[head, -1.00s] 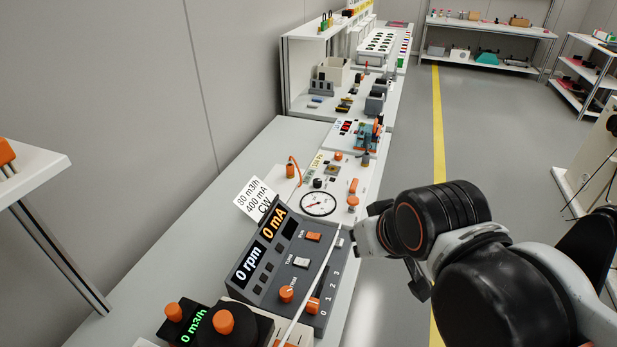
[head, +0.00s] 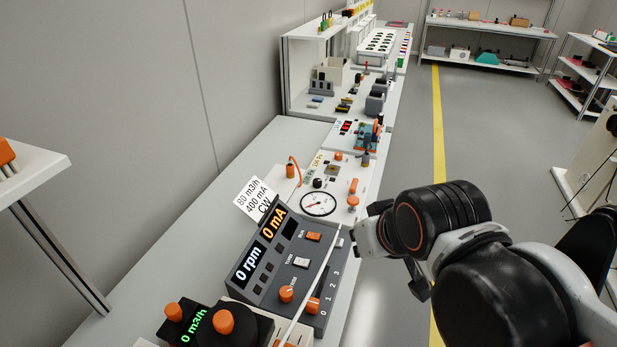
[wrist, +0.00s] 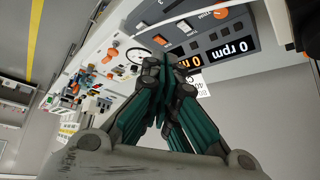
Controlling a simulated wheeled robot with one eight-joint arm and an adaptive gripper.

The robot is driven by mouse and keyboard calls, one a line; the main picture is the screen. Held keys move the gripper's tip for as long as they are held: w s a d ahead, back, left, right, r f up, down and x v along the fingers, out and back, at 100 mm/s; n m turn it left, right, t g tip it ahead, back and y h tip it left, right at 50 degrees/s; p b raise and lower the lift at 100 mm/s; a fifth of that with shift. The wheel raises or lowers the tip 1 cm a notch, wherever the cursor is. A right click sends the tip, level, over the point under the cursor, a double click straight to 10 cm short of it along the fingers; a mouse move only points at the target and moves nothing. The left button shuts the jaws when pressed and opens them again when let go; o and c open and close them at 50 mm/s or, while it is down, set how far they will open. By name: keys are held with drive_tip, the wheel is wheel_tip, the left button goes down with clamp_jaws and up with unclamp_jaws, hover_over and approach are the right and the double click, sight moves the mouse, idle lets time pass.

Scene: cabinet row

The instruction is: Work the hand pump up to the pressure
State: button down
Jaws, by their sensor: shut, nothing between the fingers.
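The pump station is a white panel on the bench in the head view. It bears a round dial gauge (head: 318,203) with a white face, and an orange lever-like part (head: 353,186) with an orange knob (head: 353,202) beside it. I cannot tell which part is the pump handle. The needle reading is too small to make out. In the wrist view, which is turned over, the gauge (wrist: 135,55) is partly hidden by my gripper (wrist: 164,66). My gripper's dark green fingers are shut and empty. It is apart from the pump parts, at the bench's right side.
A dark control console (head: 285,262) reading 0 rpm and 0 mA stands nearer than the gauge, with a pale cable crossing it. An orange-knobbed unit (head: 215,325) stands in front. A teal device (head: 367,138) stands beyond. The floor right of the bench is clear around the yellow line.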

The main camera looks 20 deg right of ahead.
drive_tip(key=shift+w, duration=0.1)
drive_tip(key=m+t+p, duration=0.2)
drive_tip(key=m+p, duration=0.1)
drive_tip(key=m, duration=0.6)
hover_over(356, 199)
wheel_tip(356, 199, down, 10)
drive_tip(key=shift+f+b, duration=0.2)
drive_tip(key=shift+b, duration=0.1)
wheel_tip(356, 199, down, 9)
drive_tip(key=b, duration=0.6)
drive_tip(key=shift+r, duration=0.15)
idle(0.9)
